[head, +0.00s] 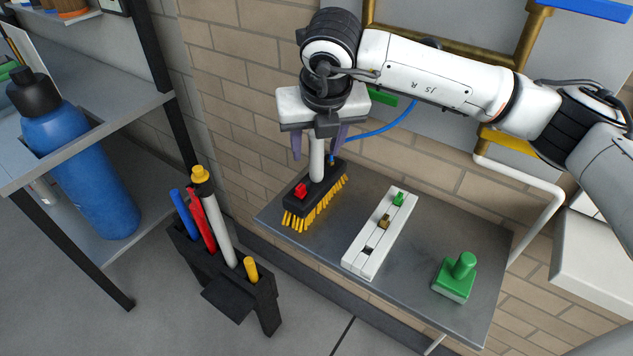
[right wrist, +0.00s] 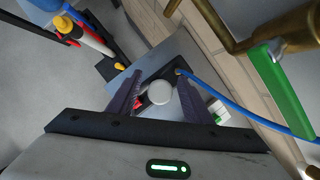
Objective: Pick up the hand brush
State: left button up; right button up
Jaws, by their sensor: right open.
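The hand brush (head: 322,187) stands on the grey wall shelf, at its left end. It has a black block, yellow bristles below, a red part on top and a white upright handle. My right gripper (head: 317,147) is above the block, pointing down, with its purple fingers apart on either side of the handle. In the right wrist view the round white handle end of the brush (right wrist: 160,92) lies between the two open fingers, with gaps on both sides. My left gripper is not in view.
The shelf (head: 415,295) also holds a white block with slots (head: 374,250) and a green knobbed block (head: 457,277). A blue hose (head: 385,132) runs behind the brush. A black rack (head: 225,262) with coloured tubes stands left, below. A blue bottle (head: 85,165) is far left.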

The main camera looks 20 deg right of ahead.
jog(key=shift+x, duration=1.35)
grip_shut()
jog(key=shift+r, duration=0.2)
dwell(0.3)
